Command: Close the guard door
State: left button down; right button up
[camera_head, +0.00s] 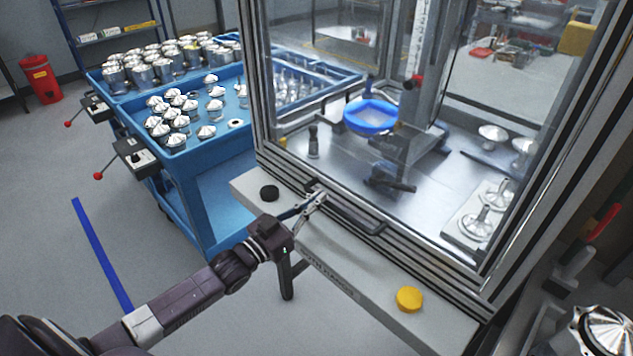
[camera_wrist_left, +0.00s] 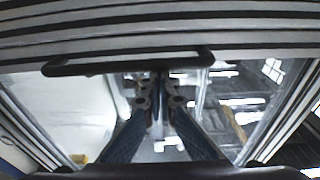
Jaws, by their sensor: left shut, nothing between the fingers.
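The guard door (camera_head: 470,262) is a clear panel in an aluminium frame on the front of the machine cell. Its lower rail sits low, just above the grey front ledge; I cannot tell whether a gap remains. A dark bar handle (camera_head: 355,217) runs along the lower rail. In the left wrist view the handle (camera_wrist_left: 125,63) crosses the upper part. My left gripper (camera_head: 318,196) is shut and empty, its tips close to the handle's left end; contact is unclear. The fingertips (camera_wrist_left: 158,92) meet below the handle in the wrist view. My right gripper is not in view.
Inside the cell are a blue ring (camera_head: 370,116) and a tray of metal parts (camera_head: 462,228). A blue cart (camera_head: 190,190) with housings stands at left.

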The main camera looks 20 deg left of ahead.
pick_arm(q)
jog(key=s+a+r, duration=0.3)
jog(key=s, duration=0.6)
jog(key=s+a+f+n+g+y, duration=0.1)
jog(key=a+f+g+y, duration=0.15)
jog(key=f, duration=0.75)
jog(key=s+a+f+n+g+y, duration=0.15)
jog(key=a+f, duration=0.25)
jog(key=f, duration=0.7)
jog(key=s+f+g+y, duration=0.15)
jog(key=s+f, duration=0.25)
jog(key=f, duration=0.4)
jog(key=s+f+g+y, duration=0.1)
jog(key=s+f+g, duration=0.15)
jog(key=f, duration=0.65)
jog(key=s+d+f+g, duration=0.3)
jog(key=s+f+g, duration=0.1)
jog(key=s+f, duration=0.95)
jog(key=s+d+f+g, duration=0.2)
jog(key=s+d+f, duration=0.2)
jog(key=s, duration=0.6)
jog(key=s+d+f+m+g, duration=0.1)
jog(key=s+d+f+g, duration=0.2)
jog(key=s, duration=0.8)
notch_tip(320, 180, down, 2)
jog(key=shift+d+f, duration=0.1)
jog(key=shift+d, duration=1.1)
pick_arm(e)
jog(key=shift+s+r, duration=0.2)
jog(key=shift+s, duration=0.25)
